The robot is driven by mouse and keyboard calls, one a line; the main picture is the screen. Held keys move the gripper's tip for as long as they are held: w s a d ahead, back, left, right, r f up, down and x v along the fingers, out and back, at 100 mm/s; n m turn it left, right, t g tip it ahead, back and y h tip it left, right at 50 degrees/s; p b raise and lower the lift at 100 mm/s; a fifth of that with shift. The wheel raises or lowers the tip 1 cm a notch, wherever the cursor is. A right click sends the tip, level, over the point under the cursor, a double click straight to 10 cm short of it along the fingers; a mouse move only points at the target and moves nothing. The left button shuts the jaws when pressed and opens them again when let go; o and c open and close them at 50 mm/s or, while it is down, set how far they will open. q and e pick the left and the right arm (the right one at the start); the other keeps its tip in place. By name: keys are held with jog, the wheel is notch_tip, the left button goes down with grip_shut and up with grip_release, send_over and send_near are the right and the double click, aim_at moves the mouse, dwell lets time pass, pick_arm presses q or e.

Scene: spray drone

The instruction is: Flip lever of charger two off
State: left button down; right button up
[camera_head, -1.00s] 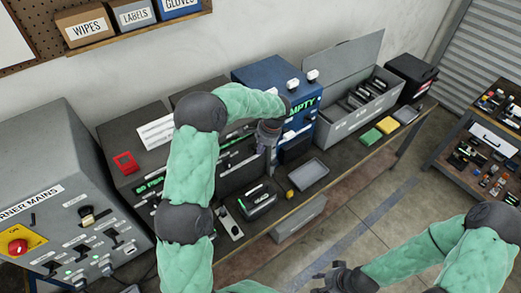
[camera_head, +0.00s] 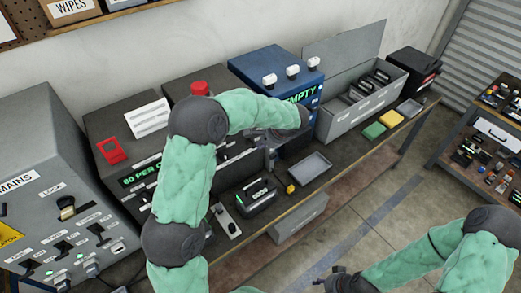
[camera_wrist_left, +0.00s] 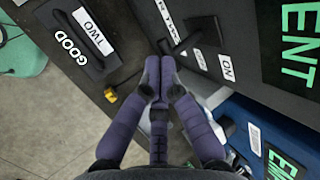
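In the left wrist view, my left gripper (camera_wrist_left: 158,68) has its dark purple fingers drawn together, nothing visible between them. The fingertips are beside a dark lever (camera_wrist_left: 198,33) on a dark panel, with a white ON label (camera_wrist_left: 226,67) close by. Whether they touch the lever I cannot tell. A green display ending in ENT is at upper right. In the head view, my left forearm hides much of the charger fronts, and the lever cannot be made out. My right gripper (camera_head: 337,281) is at the bottom edge, too small and dark to judge.
A dark slab labelled TWO and GOOD (camera_wrist_left: 80,35) lies left of the fingers. A blue box (camera_head: 272,65), a grey bin (camera_head: 350,118) and an empty grey tray (camera_head: 310,168) are on the bench. A grey mains cabinet (camera_head: 45,150) stands left.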

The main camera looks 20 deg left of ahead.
pick_arm(q)
jog(key=y+b, duration=0.1)
jog(key=b, duration=0.1)
jog(key=f+t+y+b, duration=0.1)
jog(key=b, duration=0.2)
jog(key=f+t+y+b, duration=0.1)
jog(key=b, duration=0.2)
jog(key=shift+s+d+f+y, duration=0.1)
jog(key=shift+d+f+y, duration=0.15)
jog(key=shift+y, duration=0.15)
jog(key=shift+r+p, duration=0.3)
jog(key=shift+r, duration=0.45)
